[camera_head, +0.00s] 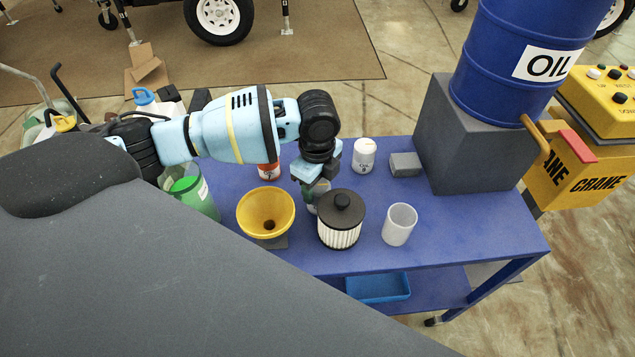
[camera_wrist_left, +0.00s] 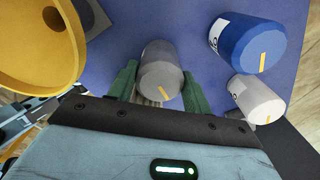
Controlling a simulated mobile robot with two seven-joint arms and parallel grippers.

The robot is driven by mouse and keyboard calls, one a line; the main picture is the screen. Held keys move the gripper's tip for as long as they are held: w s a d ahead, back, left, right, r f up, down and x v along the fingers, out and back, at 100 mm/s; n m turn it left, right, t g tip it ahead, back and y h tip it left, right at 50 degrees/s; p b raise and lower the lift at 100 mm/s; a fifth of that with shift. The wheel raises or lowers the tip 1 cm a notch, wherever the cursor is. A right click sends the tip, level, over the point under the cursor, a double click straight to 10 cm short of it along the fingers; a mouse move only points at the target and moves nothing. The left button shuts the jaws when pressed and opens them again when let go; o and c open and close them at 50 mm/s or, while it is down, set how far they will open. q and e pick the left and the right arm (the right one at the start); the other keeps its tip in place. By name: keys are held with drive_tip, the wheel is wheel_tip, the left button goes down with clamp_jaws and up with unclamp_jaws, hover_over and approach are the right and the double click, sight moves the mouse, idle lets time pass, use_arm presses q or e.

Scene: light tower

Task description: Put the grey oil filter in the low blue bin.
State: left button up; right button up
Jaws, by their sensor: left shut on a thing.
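My left gripper (camera_head: 314,198) is over the blue table beside the black-capped pleated filter, its fingertips partly hidden in the head view. In the left wrist view its green fingers (camera_wrist_left: 160,88) are shut on the grey oil filter (camera_wrist_left: 163,65), a plain grey cylinder with a yellow mark on its end. In the head view the grey filter is mostly hidden by the gripper. I cannot tell whether it touches the table. The low blue bin (camera_head: 378,287) is on the lower shelf, below the table's front edge, and looks empty. My right gripper is not in view.
The yellow funnel (camera_head: 266,212), pleated filter (camera_head: 340,230) and white cup (camera_head: 399,224) stand near the front. A white can (camera_head: 364,155) and small grey block (camera_head: 405,164) are behind. A blue can (camera_wrist_left: 247,42) shows in the wrist view. The blue oil drum (camera_head: 520,60) stands at right.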

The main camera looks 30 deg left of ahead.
use_arm(q)
drive_tip(key=shift+f, duration=0.1)
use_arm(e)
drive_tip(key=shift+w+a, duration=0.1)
use_arm(q)
drive_tip(key=o, duration=1.2)
drive_tip(key=shift+c, duration=0.2)
wheel_tip(320, 180, up, 12)
drive_tip(key=p, duration=0.1)
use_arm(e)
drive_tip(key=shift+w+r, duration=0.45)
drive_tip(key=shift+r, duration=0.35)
